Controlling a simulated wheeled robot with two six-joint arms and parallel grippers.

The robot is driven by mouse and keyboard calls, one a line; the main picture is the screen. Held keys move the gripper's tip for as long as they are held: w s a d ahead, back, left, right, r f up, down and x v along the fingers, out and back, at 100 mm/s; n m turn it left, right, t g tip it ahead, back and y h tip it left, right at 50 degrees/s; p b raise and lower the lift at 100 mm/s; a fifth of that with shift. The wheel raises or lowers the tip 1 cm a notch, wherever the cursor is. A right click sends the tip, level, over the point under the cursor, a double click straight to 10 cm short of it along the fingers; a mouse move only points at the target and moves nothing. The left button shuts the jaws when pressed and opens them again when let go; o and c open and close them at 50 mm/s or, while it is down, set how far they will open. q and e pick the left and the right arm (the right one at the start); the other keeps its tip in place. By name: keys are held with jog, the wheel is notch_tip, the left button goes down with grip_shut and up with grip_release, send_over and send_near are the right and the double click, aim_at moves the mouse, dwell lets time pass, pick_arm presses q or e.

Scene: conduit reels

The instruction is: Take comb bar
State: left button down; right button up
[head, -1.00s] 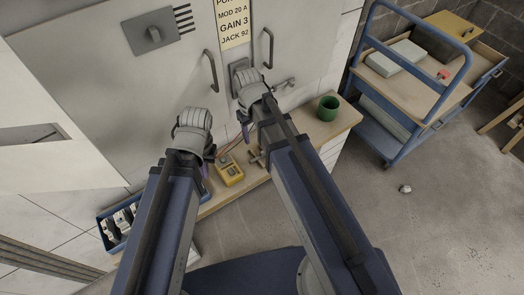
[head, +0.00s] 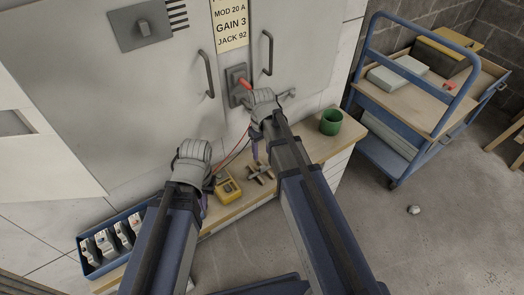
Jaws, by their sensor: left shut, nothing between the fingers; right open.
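A small brown piece with short crossing arms (head: 262,174) lies on the wooden bench; I cannot tell whether it is the comb bar. No other comb bar can be made out. My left gripper (head: 206,190) is mostly hidden behind its grey wrist, left of the yellow meter (head: 228,187); it is shut and empty. My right gripper (head: 255,149) is partly hidden by its wrist, above the bench behind the brown piece; it is open, and nothing shows in it.
A blue bin (head: 88,262) with several white modules stands at the bench's left. A green cup (head: 330,121) stands at its right end. The grey cabinet (head: 120,90), with a red-handled switch (head: 244,84), rises behind. A blue trolley (head: 397,152) stands right; the floor before it is mostly clear.

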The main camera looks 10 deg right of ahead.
aim_at(262, 166)
pick_arm(q)
jog(key=f+b, duration=0.4)
jog(key=f, duration=0.1)
jog(key=shift+a+b, duration=0.2)
jog(key=shift+b, duration=0.1)
pick_arm(e)
notch_tip(262, 166, down, 5)
jog(key=shift+f, duration=0.1)
pick_arm(q)
jog(key=f+b, duration=0.3)
jog(key=shift+d, duration=0.25)
pick_arm(e)
notch_tip(262, 166, down, 3)
jog(key=shift+r, duration=0.1)
jog(key=shift+c, duration=0.2)
grip_shut()
dwell(0.4)
